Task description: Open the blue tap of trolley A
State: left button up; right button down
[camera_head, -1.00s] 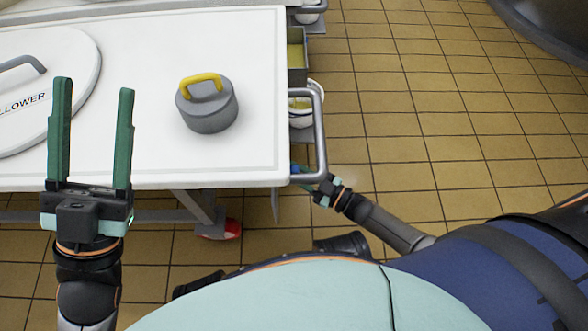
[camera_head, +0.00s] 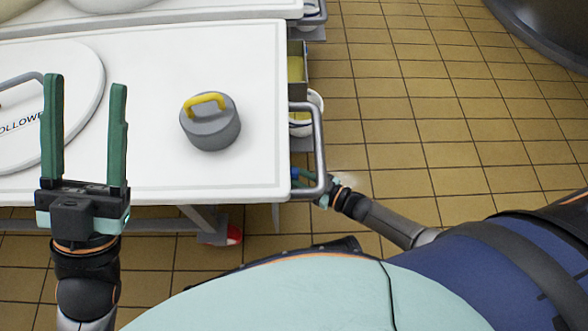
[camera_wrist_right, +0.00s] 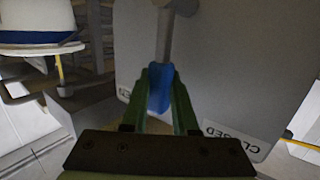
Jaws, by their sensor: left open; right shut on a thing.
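The blue tap handle (camera_wrist_right: 158,92) hangs from a grey stem in the right wrist view. My right gripper (camera_wrist_right: 160,78) is shut on it, with a green finger on each side. In the head view, a bit of blue (camera_head: 295,175) shows under the trolley's corner, by my right gripper (camera_head: 316,192), which is mostly hidden by the rail. My left gripper (camera_head: 84,130) is open and empty in front of the white trolley top (camera_head: 225,170).
A grey weight with a yellow handle (camera_head: 210,125) and a round lid (camera_head: 75,75) are on the trolley top. A metal rail (camera_head: 320,150) sticks out at its right end. A white bucket (camera_head: 312,112) is behind the rail. The tiled floor (camera_head: 430,120) to the right is clear.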

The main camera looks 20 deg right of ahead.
jog(key=shift+w+d+r+m+g+p, duration=0.2)
jog(key=shift+w+d+m+g+p, duration=0.1)
jog(key=shift+w, duration=0.1)
pick_arm(q)
jog(key=shift+w+a+r+p, duration=0.15)
jog(key=shift+r+p, duration=0.35)
jog(key=shift+r, duration=0.95)
pick_arm(e)
jog(key=shift+w+d+f+m+g+h, duration=0.15)
jog(key=shift+w+f+m+g, duration=0.2)
jog(key=shift+w+m+g, duration=0.3)
jog(key=shift+w+d+f+m+g+h, duration=0.2)
jog(key=shift+w+f+m+g, duration=0.15)
jog(key=shift+w+m+g, duration=0.3)
jog(key=shift+w+d+f+m+g+h, duration=0.15)
jog(key=shift+w+f+m+g, duration=0.2)
jog(key=shift+w+m+g, duration=0.25)
jog(key=shift+w, duration=0.15)
jog(key=c, duration=1)
grip_release()
pick_arm(q)
jog(key=shift+r, duration=0.1)
pick_arm(e)
jog(key=shift+r, duration=0.1)
